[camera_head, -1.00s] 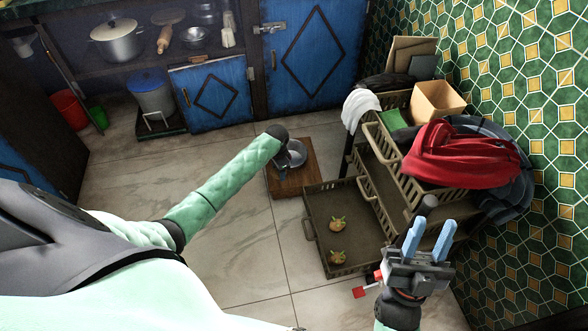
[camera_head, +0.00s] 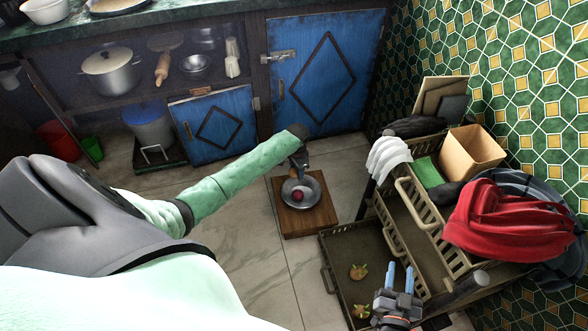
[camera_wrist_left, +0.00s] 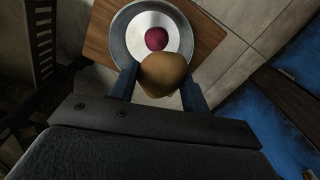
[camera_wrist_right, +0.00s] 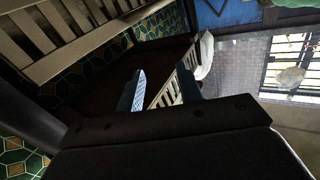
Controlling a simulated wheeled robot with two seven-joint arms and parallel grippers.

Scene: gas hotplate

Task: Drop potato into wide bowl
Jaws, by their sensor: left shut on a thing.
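The potato (camera_wrist_left: 164,76) is brown and round, held between the fingers of my left gripper (camera_wrist_left: 160,84). In the left wrist view it covers part of the wide bowl (camera_wrist_left: 124,38). The grey metal bowl (camera_head: 313,200) stands on a wooden block, with a dark red round vegetable (camera_wrist_left: 156,39) inside. In the head view my left gripper (camera_head: 299,164) is over the bowl's far side, partly hidden by its arm. My right gripper (camera_head: 399,279) is open and empty near the rack; its parted fingers also show in the right wrist view (camera_wrist_right: 162,88).
The wooden block (camera_head: 304,227) stands on open tiled floor. The rack above carries a red cloth (camera_head: 500,222), a cardboard box (camera_head: 473,155) and a white cloth (camera_head: 388,158).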

